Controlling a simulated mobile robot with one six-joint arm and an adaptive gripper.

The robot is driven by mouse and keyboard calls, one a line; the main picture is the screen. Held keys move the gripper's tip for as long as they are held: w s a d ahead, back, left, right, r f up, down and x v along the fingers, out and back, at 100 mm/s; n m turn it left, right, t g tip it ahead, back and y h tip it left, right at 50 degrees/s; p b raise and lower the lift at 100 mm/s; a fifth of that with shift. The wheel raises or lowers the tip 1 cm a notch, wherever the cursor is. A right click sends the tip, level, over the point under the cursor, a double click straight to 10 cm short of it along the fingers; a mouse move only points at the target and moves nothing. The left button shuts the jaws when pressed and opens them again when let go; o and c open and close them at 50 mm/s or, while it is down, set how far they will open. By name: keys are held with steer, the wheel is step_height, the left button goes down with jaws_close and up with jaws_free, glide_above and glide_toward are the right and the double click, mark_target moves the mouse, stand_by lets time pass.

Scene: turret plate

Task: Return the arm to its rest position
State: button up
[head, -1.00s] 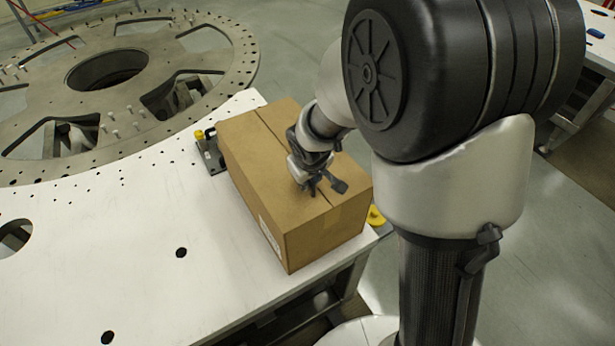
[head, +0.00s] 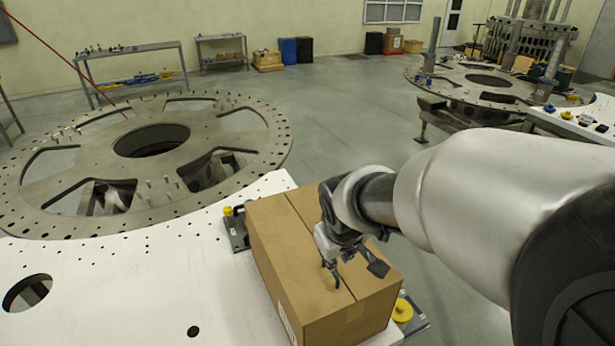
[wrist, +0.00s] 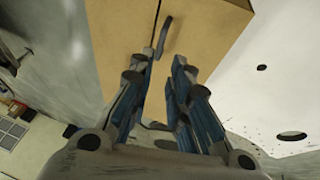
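My gripper (head: 356,272) is over the top of a closed brown cardboard box (head: 281,264) in the head view. Its two fingers are spread apart with nothing between them. In the wrist view, my gripper (wrist: 164,64) also shows a gap between its fingers, with the box (wrist: 118,35) just beyond the fingertips. I cannot tell whether the fingertips touch the box. My arm reaches in from the right side of the head view.
The box stands at the edge of a white table (head: 130,290) with holes. A large slotted metal ring (head: 50,205) lies behind it at left. A yellow knob (head: 402,310) sits beside the box. Open floor (head: 330,110) lies beyond, with another round fixture (head: 450,85) at right.

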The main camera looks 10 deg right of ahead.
steer(key=s+d+f+m+b, duration=0.1)
steer(key=s+f+m+b, duration=0.1)
steer(key=s+f+b, duration=0.4)
steer(key=s+d+f+m+b, duration=0.2)
steer(key=s+f+b, duration=0.5)
steer(key=s+b, duration=0.7)
steer(key=shift+s+f+y, duration=0.15)
steer(key=shift+s+y, duration=0.15)
steer(key=shift+s, duration=0.5)
